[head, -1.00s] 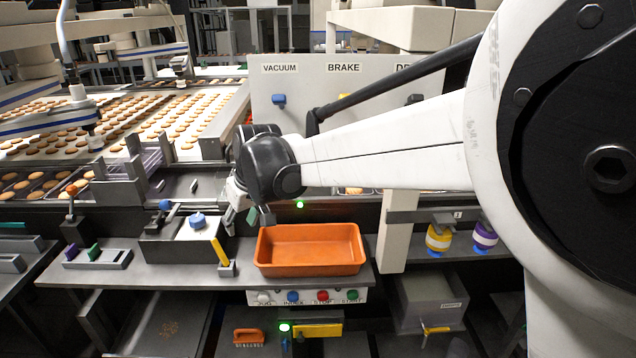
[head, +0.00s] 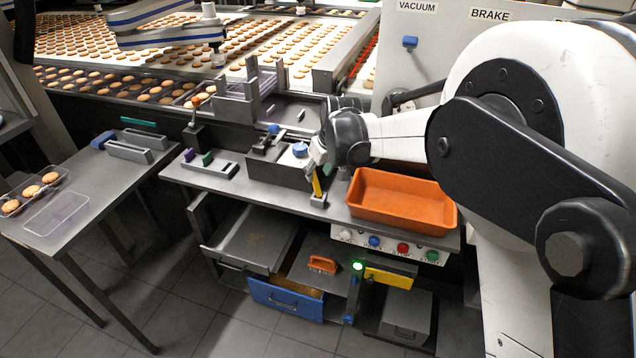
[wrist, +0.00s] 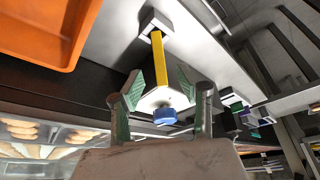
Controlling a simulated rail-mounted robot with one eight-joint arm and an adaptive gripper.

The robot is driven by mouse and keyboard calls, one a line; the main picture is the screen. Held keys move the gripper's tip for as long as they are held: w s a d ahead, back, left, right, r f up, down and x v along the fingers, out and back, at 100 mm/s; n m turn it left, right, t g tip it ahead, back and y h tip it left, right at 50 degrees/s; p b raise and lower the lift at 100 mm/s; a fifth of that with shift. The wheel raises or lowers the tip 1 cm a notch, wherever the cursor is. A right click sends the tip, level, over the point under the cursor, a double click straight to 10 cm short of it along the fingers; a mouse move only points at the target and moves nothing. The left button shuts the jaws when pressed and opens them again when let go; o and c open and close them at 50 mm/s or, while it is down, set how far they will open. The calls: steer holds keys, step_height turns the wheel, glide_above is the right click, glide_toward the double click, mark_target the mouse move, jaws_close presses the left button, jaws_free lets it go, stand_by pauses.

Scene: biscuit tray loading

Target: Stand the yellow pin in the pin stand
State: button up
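The yellow pin (head: 317,186) has its lower end at a small grey block, the pin stand (head: 318,201), near the front edge of the shelf. It leans slightly in the head view. The wrist view shows the pin (wrist: 158,60) running from the stand (wrist: 155,22) toward the space between my fingertips. My gripper (head: 321,167) is at the pin's upper end. In the wrist view my gripper (wrist: 160,80) has its green-padded fingers spread apart, with clear gaps on both sides of the pin. How deep the pin sits in the stand cannot be told.
An orange bin (head: 403,222) stands right of the stand. A pale block with a blue knob (head: 300,149) is close behind left. A holder with purple and green pieces (head: 209,166) lies farther left. A blue drawer (head: 286,300) is open below. The side table (head: 75,240) holds trays.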

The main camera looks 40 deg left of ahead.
mark_target(316, 180)
steer(key=shift+x, duration=2.8)
jaws_close()
